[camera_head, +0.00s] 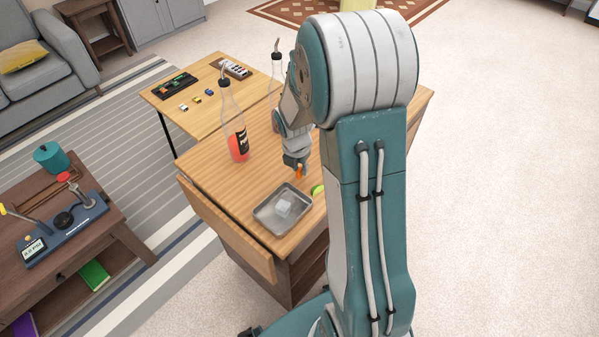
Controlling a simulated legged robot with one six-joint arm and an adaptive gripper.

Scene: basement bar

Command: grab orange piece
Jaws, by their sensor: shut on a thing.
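My gripper (297,168) is over the wooden bar table (205,178), pointing down. The small orange piece (299,173) shows at its fingertips, and the jaws are shut on it. The piece is close above the tabletop, just behind the metal tray; I cannot tell whether it touches the table. My arm hides much of the table's right side.
A metal tray (262,218) with clear ice cubes (284,208) stands at the front. A green piece (317,190) lies beside it. A bottle with orange-red liquid (234,125) stands left, another bottle (276,75) behind. A side table (160,88) holds small toy cars.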

